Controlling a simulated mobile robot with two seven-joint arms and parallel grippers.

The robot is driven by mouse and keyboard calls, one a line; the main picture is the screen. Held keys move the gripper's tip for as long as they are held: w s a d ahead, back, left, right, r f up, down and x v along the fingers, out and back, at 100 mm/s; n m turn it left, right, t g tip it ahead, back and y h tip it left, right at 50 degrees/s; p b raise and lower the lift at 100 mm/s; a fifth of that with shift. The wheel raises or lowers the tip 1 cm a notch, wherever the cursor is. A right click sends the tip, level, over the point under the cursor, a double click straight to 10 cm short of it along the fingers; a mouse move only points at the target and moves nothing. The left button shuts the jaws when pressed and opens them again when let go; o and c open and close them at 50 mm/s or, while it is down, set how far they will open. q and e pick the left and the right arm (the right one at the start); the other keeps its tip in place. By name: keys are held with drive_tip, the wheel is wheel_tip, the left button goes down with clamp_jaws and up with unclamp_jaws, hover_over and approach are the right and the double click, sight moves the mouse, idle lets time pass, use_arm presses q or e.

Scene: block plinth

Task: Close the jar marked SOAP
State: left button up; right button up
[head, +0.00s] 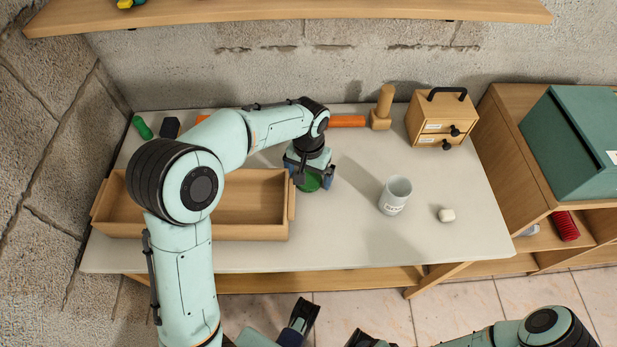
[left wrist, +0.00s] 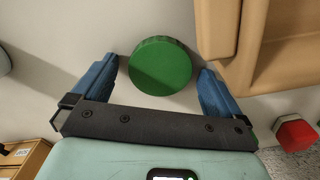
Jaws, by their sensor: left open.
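The jar (head: 397,190) is pale grey and cup-shaped. It stands upright on the table, right of centre, its top open. Its label looks like SOAP, though the letters are small. A green round disc (head: 309,184), like a lid, lies left of the jar, partly hidden by my left gripper (head: 312,180). In the left wrist view the green disc (left wrist: 160,66) sits between the tips of my open left gripper (left wrist: 160,75), with gaps at both sides. Part of my right gripper (head: 300,318) shows at the bottom edge of the head view; its jaw opening is unclear.
A wooden tray (head: 125,216) lies close left of the disc. A small white block (head: 446,214) lies right of the jar. A drawer box (head: 440,112), a wooden post (head: 383,105) and an orange bar (head: 348,121) stand along the back. Table between disc and jar is clear.

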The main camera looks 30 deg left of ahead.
sight(309, 177)
use_arm(q)
drive_tip(key=c, duration=1.1)
drive_tip(key=shift+r, duration=0.1)
wheel_tip(309, 177, up, 20)
drive_tip(key=p, duration=0.4)
use_arm(e)
drive_tip(key=r, duration=0.1)
drive_tip(key=s+r, duration=0.1)
drive_tip(key=r, duration=0.1)
drive_tip(key=shift+s+r+g, duration=0.15)
drive_tip(key=shift+r+g, duration=0.1)
drive_tip(key=shift+g, duration=0.05)
drive_tip(key=o, duration=0.5)
drive_tip(key=shift+c, duration=0.2)
